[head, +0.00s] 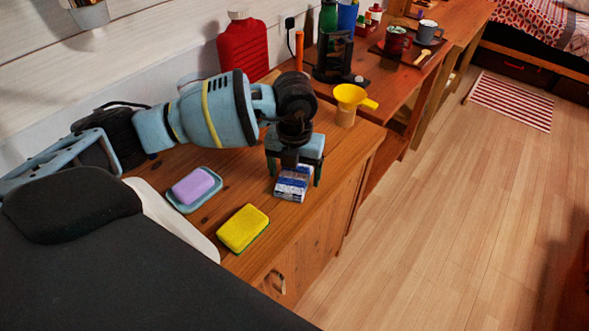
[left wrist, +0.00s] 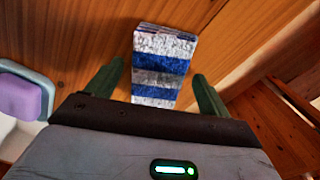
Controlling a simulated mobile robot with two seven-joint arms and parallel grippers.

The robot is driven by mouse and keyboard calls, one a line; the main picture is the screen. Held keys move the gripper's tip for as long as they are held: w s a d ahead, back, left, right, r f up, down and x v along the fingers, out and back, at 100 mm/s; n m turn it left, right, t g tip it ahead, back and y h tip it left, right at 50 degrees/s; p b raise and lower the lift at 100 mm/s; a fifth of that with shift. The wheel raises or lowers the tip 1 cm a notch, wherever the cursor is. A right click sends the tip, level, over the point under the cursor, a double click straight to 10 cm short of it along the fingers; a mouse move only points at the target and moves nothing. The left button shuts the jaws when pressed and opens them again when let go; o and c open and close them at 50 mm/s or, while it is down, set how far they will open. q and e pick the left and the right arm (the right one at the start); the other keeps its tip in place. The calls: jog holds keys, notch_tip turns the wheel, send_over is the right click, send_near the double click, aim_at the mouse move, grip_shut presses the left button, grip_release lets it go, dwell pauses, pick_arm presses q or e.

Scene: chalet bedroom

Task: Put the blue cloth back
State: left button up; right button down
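The blue cloth (head: 291,188), folded and striped blue and white, lies on the wooden cabinet top near its right edge. My left gripper (head: 294,175) points down over it with its fingers apart, one on each side. In the left wrist view, the cloth (left wrist: 160,65) lies between the two green fingers (left wrist: 156,86), with a gap on both sides. The gripper's body hides the nearer part of the cloth in that view. My right gripper is not in view.
A purple soap on a blue dish (head: 207,203) and a yellow sponge (head: 243,228) lie to the left. A yellow funnel (head: 349,95) stands behind right, and a red bottle (head: 242,52) stands by the wall. The cabinet edge drops to open floor at right.

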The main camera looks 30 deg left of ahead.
aim_at(295, 175)
pick_arm(q)
notch_tip(295, 175, up, 12)
jog(key=shift+r, duration=0.15)
dwell(0.6)
